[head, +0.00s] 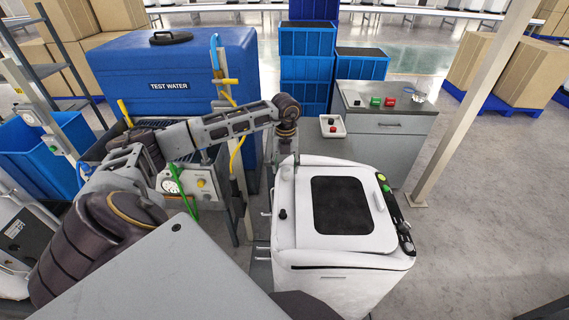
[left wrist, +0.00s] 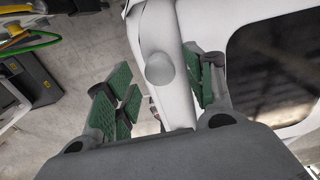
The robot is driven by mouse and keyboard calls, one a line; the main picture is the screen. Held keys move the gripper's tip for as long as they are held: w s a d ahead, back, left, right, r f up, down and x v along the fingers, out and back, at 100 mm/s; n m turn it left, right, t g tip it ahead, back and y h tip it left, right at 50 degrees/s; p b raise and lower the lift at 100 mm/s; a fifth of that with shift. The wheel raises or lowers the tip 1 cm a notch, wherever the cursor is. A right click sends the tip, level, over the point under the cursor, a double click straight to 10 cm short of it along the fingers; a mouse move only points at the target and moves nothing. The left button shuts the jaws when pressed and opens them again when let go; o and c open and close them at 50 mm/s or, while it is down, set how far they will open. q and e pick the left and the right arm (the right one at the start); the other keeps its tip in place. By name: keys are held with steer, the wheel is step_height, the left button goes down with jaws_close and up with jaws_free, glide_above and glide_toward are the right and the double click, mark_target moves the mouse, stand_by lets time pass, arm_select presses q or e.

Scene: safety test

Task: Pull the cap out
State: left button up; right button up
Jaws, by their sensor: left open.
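A white machine (head: 333,262) with a dark window in its lid stands right of centre in the head view. In the left wrist view, a round light-grey cap (left wrist: 159,69) sits on the machine's white edge. My left gripper (head: 287,160) points down at the machine's far left corner. In the left wrist view its green-padded fingers are open, one on each side of the cap, with a gap showing on both sides. Whether the cap lies at fingertip depth is hard to tell. A small dark knob (head: 283,214) is on the machine's left rim. My right gripper is not in view.
A blue test water tank (head: 180,75) and a panel with a gauge (head: 190,184) stand on the left. A grey cabinet (head: 385,130) is behind the machine. A thin upright post (head: 238,200) stands close left of the machine.

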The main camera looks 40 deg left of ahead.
mark_target(285, 168)
arm_select(q)
steer(key=shift+f+b, duration=0.3)
steer(key=shift+f, duration=0.4)
stand_by(1.0)
jaws_close()
stand_by(0.3)
steer(key=shift+r+p, duration=1.6)
steer(key=shift+r, duration=1.45)
